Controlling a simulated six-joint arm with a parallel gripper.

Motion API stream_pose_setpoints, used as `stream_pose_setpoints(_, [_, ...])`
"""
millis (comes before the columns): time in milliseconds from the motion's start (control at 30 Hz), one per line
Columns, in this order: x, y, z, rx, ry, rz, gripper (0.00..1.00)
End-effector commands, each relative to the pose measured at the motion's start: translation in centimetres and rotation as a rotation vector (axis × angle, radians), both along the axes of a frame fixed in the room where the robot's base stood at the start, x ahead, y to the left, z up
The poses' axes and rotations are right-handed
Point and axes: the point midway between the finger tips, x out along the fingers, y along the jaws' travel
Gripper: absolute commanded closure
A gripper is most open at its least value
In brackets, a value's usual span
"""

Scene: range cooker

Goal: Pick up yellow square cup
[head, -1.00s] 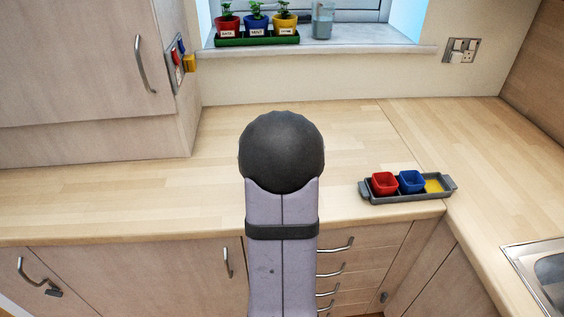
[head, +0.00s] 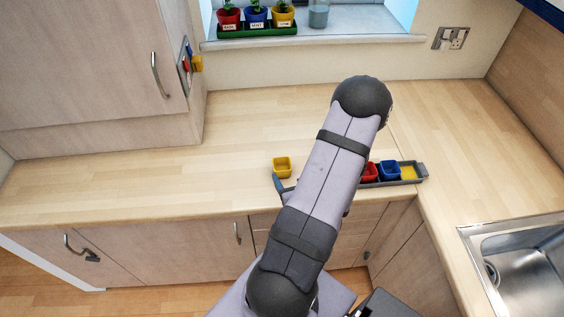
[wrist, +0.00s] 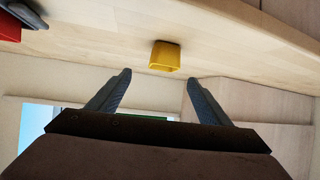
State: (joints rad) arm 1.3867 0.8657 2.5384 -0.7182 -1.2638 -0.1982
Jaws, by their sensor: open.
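The yellow square cup (head: 282,167) stands on the wooden worktop near its front edge, just left of my arm. It also shows in the wrist view (wrist: 165,60), ahead of and between the two fingertips, with clear space to both. My gripper (wrist: 159,77) is open and empty. In the head view my arm hides most of the gripper; a bluish finger shows just below the cup.
A grey tray (head: 422,172) right of my arm holds a red cup (head: 369,172) and a blue cup (head: 390,170), with a yellow patch at its right end. A sink (head: 525,262) lies at the right. The left worktop is clear.

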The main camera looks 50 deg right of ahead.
Motion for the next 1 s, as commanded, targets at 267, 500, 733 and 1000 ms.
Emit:
stream_pose_setpoints(267, [0.6,-0.2,-0.3,0.004,0.0,0.004,0.28])
stream_pose_setpoints(500, [1.6,-0.9,-1.0,0.004,0.0,0.002,0.28])
stream_pose_setpoints(733, [2.1,-1.0,-1.1,0.003,0.0,0.003,0.28])
stream_pose_setpoints(1000, [4.2,-1.8,-1.9,0.004,0.001,0.004,0.28])
